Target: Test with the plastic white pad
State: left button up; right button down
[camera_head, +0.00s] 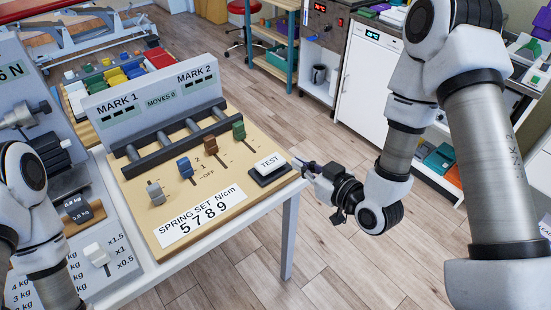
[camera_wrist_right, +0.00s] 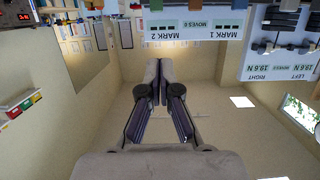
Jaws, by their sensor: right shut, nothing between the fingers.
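The white TEST pad (camera_head: 269,162) sits on a dark base at the right edge of the tan spring board (camera_head: 228,200). My right gripper (camera_head: 302,167) is shut and empty. In the head view it shows just right of the pad, by the board's edge, with a small gap between them in the picture. In the right wrist view its fingers (camera_wrist_right: 162,75) are together at the tips; the pad cannot be made out there. My left arm shows at the left edge, but its gripper is not in view.
On the board stand grey, blue, brown and green sliders (camera_head: 185,168) before dark rollers and a MARK 1 / MARK 2 panel (camera_head: 155,98) reading MOVES 0. A label reads 5 7 8 9. A weight device (camera_head: 97,255) stands left. Floor (camera_head: 335,255) right of the table is clear.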

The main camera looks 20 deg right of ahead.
jog(key=shift+w+f, duration=0.1)
jog(key=p, duration=0.3)
send_over(275, 166)
notch_tip(275, 166, down, 3)
jog(key=shift+w+r, duration=0.15)
notch_tip(275, 166, down, 3)
jog(key=shift+r, duration=0.15)
jog(key=shift+d+f, duration=0.1)
jog(key=shift+f, duration=0.45)
